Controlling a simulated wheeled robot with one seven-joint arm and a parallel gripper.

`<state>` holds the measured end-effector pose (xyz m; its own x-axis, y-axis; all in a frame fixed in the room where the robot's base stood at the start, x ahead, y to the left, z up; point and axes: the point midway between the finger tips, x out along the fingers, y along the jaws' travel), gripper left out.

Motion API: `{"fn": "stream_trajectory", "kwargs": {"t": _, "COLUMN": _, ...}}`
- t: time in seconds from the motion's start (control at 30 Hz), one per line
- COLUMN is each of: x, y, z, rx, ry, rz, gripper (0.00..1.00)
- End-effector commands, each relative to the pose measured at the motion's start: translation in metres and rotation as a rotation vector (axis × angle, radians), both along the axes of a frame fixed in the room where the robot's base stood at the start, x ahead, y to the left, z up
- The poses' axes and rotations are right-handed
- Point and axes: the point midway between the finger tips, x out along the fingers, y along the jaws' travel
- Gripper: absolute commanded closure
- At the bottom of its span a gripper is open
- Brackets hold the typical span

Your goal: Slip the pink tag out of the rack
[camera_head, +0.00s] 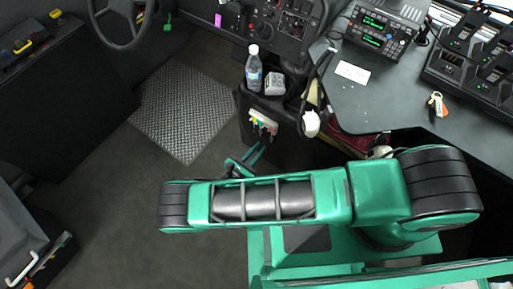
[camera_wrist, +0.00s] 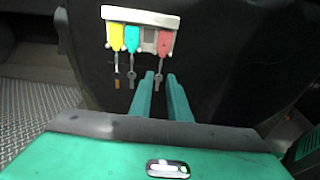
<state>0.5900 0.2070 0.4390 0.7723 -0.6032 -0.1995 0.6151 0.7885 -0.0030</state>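A small white rack (camera_wrist: 140,14) is fixed to a dark panel, also visible in the head view (camera_head: 264,122). In the wrist view, the pink tag (camera_wrist: 165,43) hangs at its right end with a key below it. A yellow tag (camera_wrist: 116,38) and a teal tag (camera_wrist: 132,39), each with a key, hang to the left. A greyish slot (camera_wrist: 149,40) lies between the teal and pink tags. My gripper (camera_wrist: 160,75) is open and empty, its green fingers a small gap apart. The fingertips appear just below the pink tag; their distance from it is unclear.
Above the rack in the head view are a water bottle (camera_head: 253,69) and a light grey object (camera_head: 274,83). A dark console desk (camera_head: 385,106) with radios and keys (camera_head: 437,103) lies right. Open floor (camera_head: 110,165) lies left.

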Motion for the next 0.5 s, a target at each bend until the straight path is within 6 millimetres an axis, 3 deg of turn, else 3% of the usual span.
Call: {"fn": "stream_trajectory", "kwargs": {"t": 0.5, "x": 0.034, "y": -0.027, "z": -0.009, "rx": -0.001, "ry": 0.0, "rz": 0.001, "gripper": 0.84}}
